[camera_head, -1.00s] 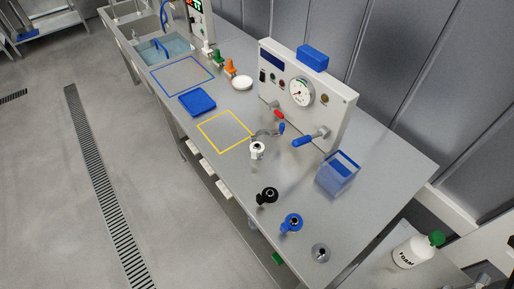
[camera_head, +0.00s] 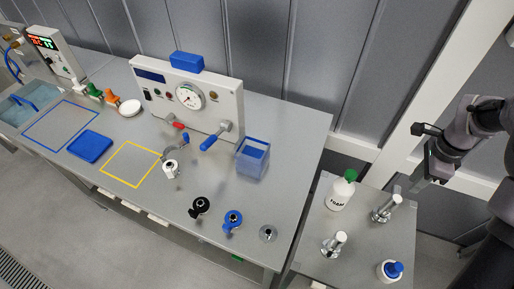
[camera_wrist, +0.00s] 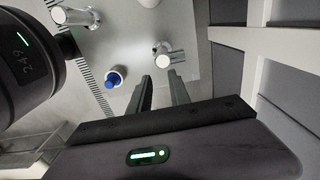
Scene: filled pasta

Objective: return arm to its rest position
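My arm shows at the right edge of the head view, with my gripper (camera_head: 432,172) hanging to the right of the side table and above its level. In the wrist view the two fingers of my gripper (camera_wrist: 160,82) stand apart with nothing between them. My gripper is open and empty. It touches nothing that I can see.
The side table (camera_head: 375,235) holds a white foam bottle (camera_head: 340,192) with a green cap, metal fittings (camera_head: 334,244) and a blue-capped bottle (camera_head: 391,270). The main bench carries a gauge panel (camera_head: 215,100) and a blue bin (camera_head: 252,160). The grey wall is close behind.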

